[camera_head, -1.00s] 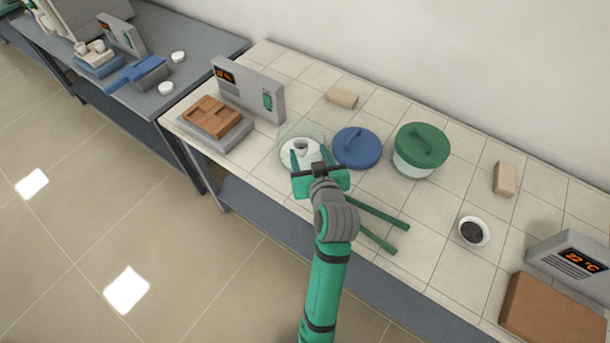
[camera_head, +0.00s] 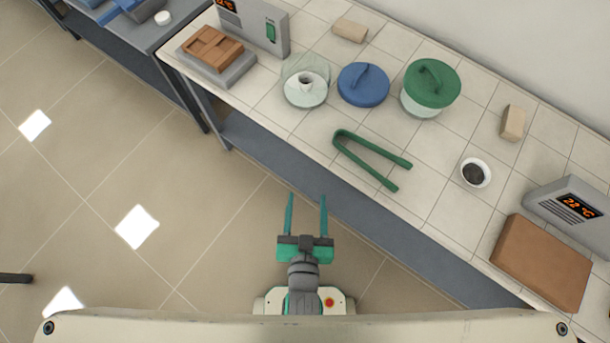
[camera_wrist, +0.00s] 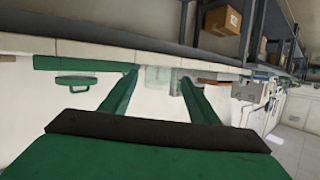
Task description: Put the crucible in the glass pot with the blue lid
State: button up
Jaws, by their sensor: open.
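A small white crucible (camera_head: 305,80) stands inside the glass pot (camera_head: 304,97), which is uncovered on the tiled bench. The blue lid (camera_head: 363,85) lies on the bench just right of the pot, apart from it. My gripper (camera_head: 306,196) is open and empty. It hangs in front of the bench, over the floor side, well away from the pot and crucible. In the wrist view my gripper's two green fingers (camera_wrist: 160,90) are spread with nothing between them.
A second glass pot with a green lid (camera_head: 432,83) stands right of the blue lid. Green tongs (camera_head: 368,160) lie near the bench's front edge. A small dish of dark material (camera_head: 475,172) is farther right.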

jog(key=s+r+n, duration=0.1)
jog(key=s+r, duration=0.2)
jog(key=s, duration=0.7)
jog(key=shift+s+a+r+t+y, duration=0.2)
jog(key=shift+s+r+t+y, duration=0.1)
jog(key=shift+s+t, duration=0.1)
